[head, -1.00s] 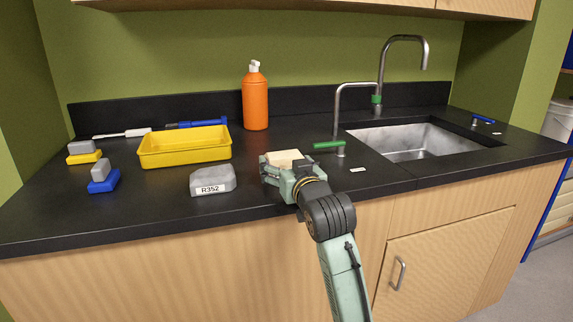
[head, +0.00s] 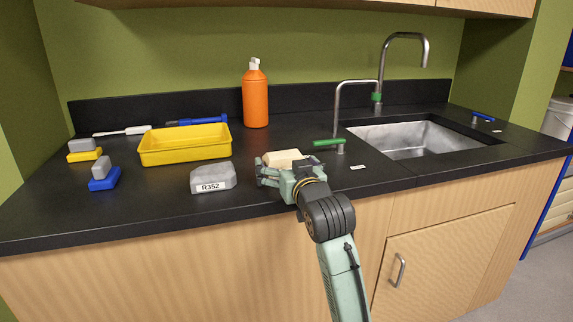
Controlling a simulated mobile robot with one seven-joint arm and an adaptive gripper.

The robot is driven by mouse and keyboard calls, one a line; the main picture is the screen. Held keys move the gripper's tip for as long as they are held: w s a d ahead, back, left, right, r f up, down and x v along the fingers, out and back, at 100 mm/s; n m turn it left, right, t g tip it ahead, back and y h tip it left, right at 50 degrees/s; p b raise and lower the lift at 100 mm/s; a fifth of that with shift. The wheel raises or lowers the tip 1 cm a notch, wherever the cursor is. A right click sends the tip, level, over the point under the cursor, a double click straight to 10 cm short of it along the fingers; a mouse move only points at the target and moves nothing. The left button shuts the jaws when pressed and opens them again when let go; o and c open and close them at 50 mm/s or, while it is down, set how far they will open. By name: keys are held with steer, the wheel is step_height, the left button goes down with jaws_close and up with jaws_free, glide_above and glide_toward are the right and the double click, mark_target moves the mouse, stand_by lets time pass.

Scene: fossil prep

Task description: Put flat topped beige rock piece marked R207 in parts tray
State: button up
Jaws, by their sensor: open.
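A beige rock piece (head: 283,157) with a flat top sits on the black counter, right of the grey rock. My gripper (head: 283,167) is open, low at the counter's front, at the near side of the beige rock. The gripper hides the rock's front, so no label on it can be read. I cannot tell whether the fingers touch it. The yellow parts tray (head: 185,158) lies to the left on the counter and looks empty.
A grey rock labelled R352 (head: 212,178) lies between the tray and my gripper. An orange bottle (head: 255,95) stands behind. A green-handled tap (head: 338,143) and a sink (head: 415,140) are to the right. Two brushes or blocks (head: 104,175) (head: 84,150) lie left of the tray.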

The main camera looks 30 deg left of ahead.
steer(key=shift+f+b, duration=0.1)
steer(key=shift+b, duration=0.3)
steer(key=r+b+v, duration=0.1)
steer(key=v, duration=0.9)
steer(key=shift+s+d, duration=0.15)
steer(key=shift+s, duration=0.25)
